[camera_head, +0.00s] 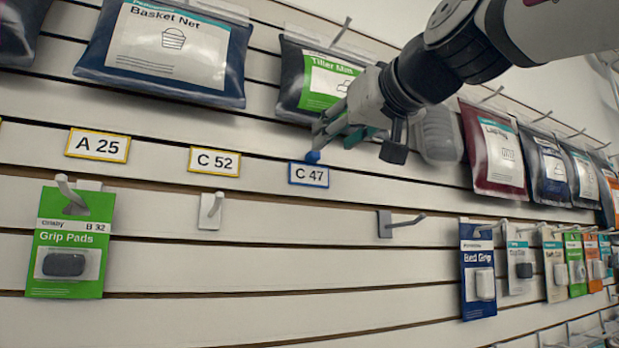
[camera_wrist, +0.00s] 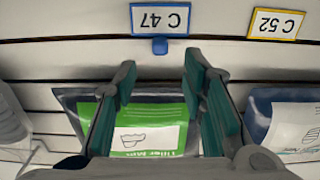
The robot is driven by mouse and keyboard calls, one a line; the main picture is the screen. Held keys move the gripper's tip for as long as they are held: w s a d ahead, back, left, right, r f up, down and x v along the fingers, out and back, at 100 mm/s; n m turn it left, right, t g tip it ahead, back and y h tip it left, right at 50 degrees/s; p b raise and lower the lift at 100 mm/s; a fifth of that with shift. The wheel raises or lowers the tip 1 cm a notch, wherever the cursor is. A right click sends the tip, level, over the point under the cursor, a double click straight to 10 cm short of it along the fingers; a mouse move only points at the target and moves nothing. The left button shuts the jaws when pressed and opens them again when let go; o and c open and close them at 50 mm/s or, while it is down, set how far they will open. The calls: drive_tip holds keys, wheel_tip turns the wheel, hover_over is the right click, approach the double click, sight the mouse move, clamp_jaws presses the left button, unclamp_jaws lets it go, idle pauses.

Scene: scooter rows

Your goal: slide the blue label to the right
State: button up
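The blue-framed label "C 47" (camera_head: 309,175) sits on the slatted wall, right of the yellow-framed label "C 52" (camera_head: 214,161). A small blue tab (camera_head: 313,157) stands at its top edge. My gripper (camera_head: 355,142) is above and to the right of the label, with one finger close to the tab in the head view. The wrist view shows the label upside down (camera_wrist: 160,18) with its tab (camera_wrist: 160,46) just past the fingertips and between their lines. My gripper (camera_wrist: 159,78) is open, with nothing between its fingertips. Contact with the tab cannot be told.
A yellow label "A 25" (camera_head: 98,145) is at the far left. Bare hooks stick out below the labels (camera_head: 212,210), (camera_head: 402,223). A "Tiller Mitt" pack (camera_head: 318,83) hangs above, behind my gripper. The strip right of the blue label looks clear of other labels.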

sight(317, 153)
drive_tip(key=p+x, duration=0.1)
drive_tip(key=x, duration=0.6)
drive_tip(key=shift+w+a, duration=0.15)
drive_tip(key=shift+w, duration=0.25)
clamp_jaws()
